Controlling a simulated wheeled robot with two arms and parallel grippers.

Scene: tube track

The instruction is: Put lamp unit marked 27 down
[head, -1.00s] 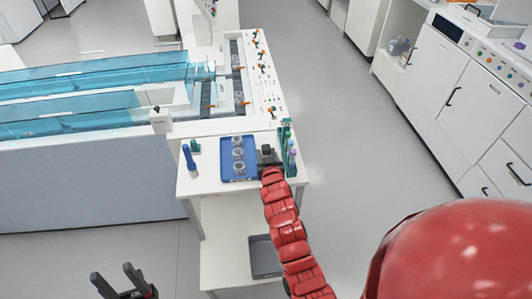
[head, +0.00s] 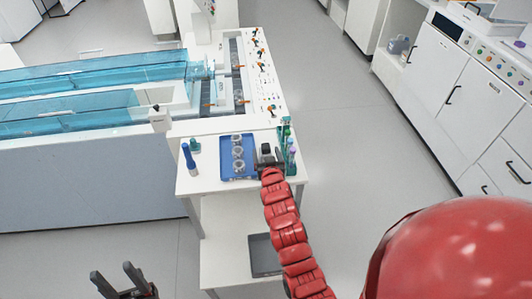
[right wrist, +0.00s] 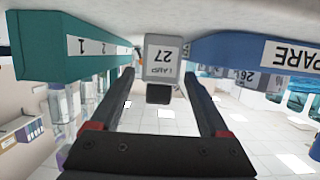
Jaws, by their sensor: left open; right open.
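The lamp unit marked 27 (right wrist: 165,54) is a small grey block with a white label, upside down in the right wrist view. It rests on the white table top, between the blue tray and the green rack; in the head view it is a small dark-topped block (head: 266,148). My right gripper (right wrist: 158,80) is open, with one finger on each side of the unit and a gap visible around it. In the head view my right gripper (head: 268,157) is at the table's right side. My left gripper (head: 114,270) is open and empty, low at the left, away from the table.
The blue tray (right wrist: 225,48) labelled SPARE holds several round-topped units, one marked 26 (right wrist: 250,78). The green rack (right wrist: 60,45) with tubes stands on the other side, close to my fingers. A blue bottle (head: 189,158) stands at the table's left. A grey bin (head: 264,255) sits on the lower shelf.

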